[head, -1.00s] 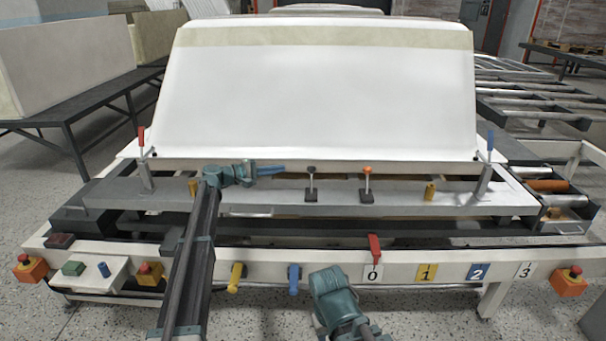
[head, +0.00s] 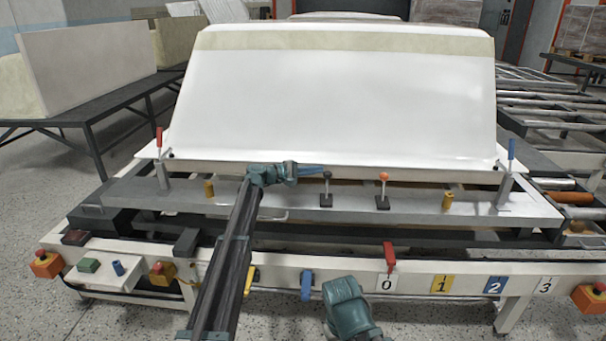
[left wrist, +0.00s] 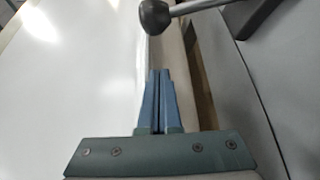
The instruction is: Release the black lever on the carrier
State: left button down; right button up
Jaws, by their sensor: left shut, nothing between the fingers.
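The black lever (head: 326,190) has a black knob on a thin metal rod and a dark base on the grey carrier beam (head: 285,196). It stands about upright. My left gripper (head: 322,171) is shut and empty, its blue fingers pointing right at knob height. In the head view the fingertips overlap the knob. In the left wrist view the black knob (left wrist: 154,15) lies ahead of the closed fingertips (left wrist: 158,73), with a visible gap. My right arm shows only as a teal link at the bottom; its gripper is out of sight.
An orange-knobbed lever (head: 383,190) stands just right of the black one. A large white shell (head: 345,105) rises behind. Yellow posts (head: 447,201), a red handle (head: 160,137) and a blue handle (head: 511,148) stand on the carrier. A red lever (head: 389,257) hangs in front.

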pick_arm(q)
jog(key=shift+s+d+r+p, duration=0.15)
jog(key=shift+s+d, duration=0.1)
jog(key=shift+s, duration=0.35)
jog(key=shift+s+d+r+p, duration=0.15)
jog(key=shift+s+d+p, duration=0.1)
jog(key=shift+s, duration=0.3)
jog(key=shift+s+d+r+p, duration=0.15)
jog(key=shift+s+d, duration=0.1)
jog(key=shift+s, duration=0.35)
jog(key=shift+s+r, duration=0.1)
jog(key=shift+s, duration=0.15)
jog(key=shift+s+m+b, duration=0.2)
jog(key=shift+m+b, duration=0.2)
jog(key=shift+s+r+m+t+h+b, duration=0.15)
jog(key=shift+s+m+t+h+b, duration=0.1)
jog(key=shift+s+m+h+b, duration=0.3)
jog(key=shift+s+r+m+t+h+b, duration=0.15)
jog(key=shift+s+m+t+h+b, duration=0.15)
jog(key=shift+s+m+b, duration=0.3)
jog(key=s+m+h+b, duration=0.1)
jog(key=m+b, duration=0.1)
jog(key=s+m+h+b, duration=0.1)
jog(key=s+m, duration=0.1)
jog(key=m, duration=0.1)
jog(key=shift+s+r+h+b, duration=0.2)
jog(key=shift+s+h+b, duration=0.05)
jog(key=shift+b, duration=0.15)
jog(key=shift+s+m, duration=0.25)
jog(key=shift+s, duration=0.45)
